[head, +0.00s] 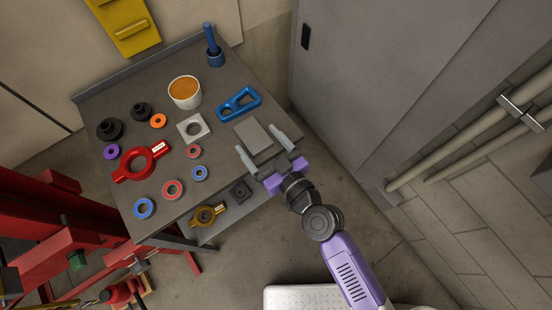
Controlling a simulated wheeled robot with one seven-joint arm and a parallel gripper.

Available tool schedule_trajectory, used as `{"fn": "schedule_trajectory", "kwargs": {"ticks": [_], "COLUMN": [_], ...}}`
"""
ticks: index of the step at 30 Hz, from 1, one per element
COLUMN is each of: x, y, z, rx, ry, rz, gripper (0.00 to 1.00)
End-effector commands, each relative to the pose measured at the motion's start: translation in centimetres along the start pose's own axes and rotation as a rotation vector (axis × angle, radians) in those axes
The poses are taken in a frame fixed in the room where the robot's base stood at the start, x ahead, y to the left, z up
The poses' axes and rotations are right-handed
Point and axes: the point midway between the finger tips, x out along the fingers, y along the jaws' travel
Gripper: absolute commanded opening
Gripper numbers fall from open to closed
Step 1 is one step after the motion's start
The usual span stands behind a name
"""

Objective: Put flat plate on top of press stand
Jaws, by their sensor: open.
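The flat plate (253,136) is a grey rectangle lying on the dark workbench near its right edge. My gripper (262,145) is open, with its two pale fingers at either side of the plate in this view. I cannot tell how high the fingers are above the bench or whether they touch the plate. The press stand (60,237) is the red frame at the lower left, beside the bench. Only part of it shows, as the left picture edge cuts it off.
The workbench (160,208) holds several rings, a red two-handled holder (141,160), a white cup (185,92), a blue handled part (239,103) and a square grey block with a hole (193,128). A grey cabinet (375,80) stands to the right. Floor is clear below the bench's right side.

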Motion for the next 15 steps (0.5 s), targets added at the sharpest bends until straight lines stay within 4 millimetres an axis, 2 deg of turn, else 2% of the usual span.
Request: {"fn": "schedule_trajectory", "kwargs": {"ticks": [1, 6, 10, 15], "x": [-1.2, -4.6, -6.6, -8.1], "y": [0.0, 0.0, 0.0, 0.0], "z": [0.4, 0.5, 0.3, 0.2], "rx": [-0.001, -0.001, 0.000, -0.001], "ry": [-0.002, -0.003, -0.001, 0.000], "rz": [0.001, 0.000, 0.000, 0.000], "gripper": [0.81, 0.81, 0.81, 0.81]}}
